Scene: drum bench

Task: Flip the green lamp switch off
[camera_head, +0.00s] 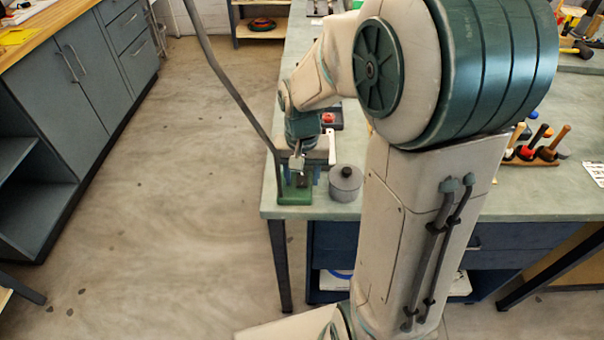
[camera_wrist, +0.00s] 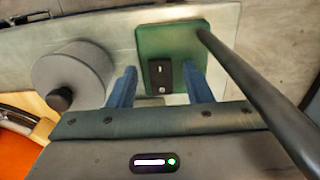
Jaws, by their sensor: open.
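The green lamp base (camera_wrist: 172,43) stands near the corner of the bench, and it also shows in the head view (camera_head: 295,197). A black rocker switch (camera_wrist: 160,76) sits on its top face, with small light marks on it. A dark lamp stem (camera_wrist: 255,92) rises from the base at its right. My gripper (camera_wrist: 160,85) is open, with its blue fingers on either side of the switch, over the base. In the head view my gripper (camera_head: 297,178) is above the green base. I cannot tell whether the fingers touch the base.
A grey round pot with a black knob (camera_wrist: 73,78) stands close left of my gripper in the wrist view, and beside the lamp in the head view (camera_head: 345,183). A red button box (camera_head: 328,118) lies behind. A rack with several tools (camera_head: 535,155) stands right.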

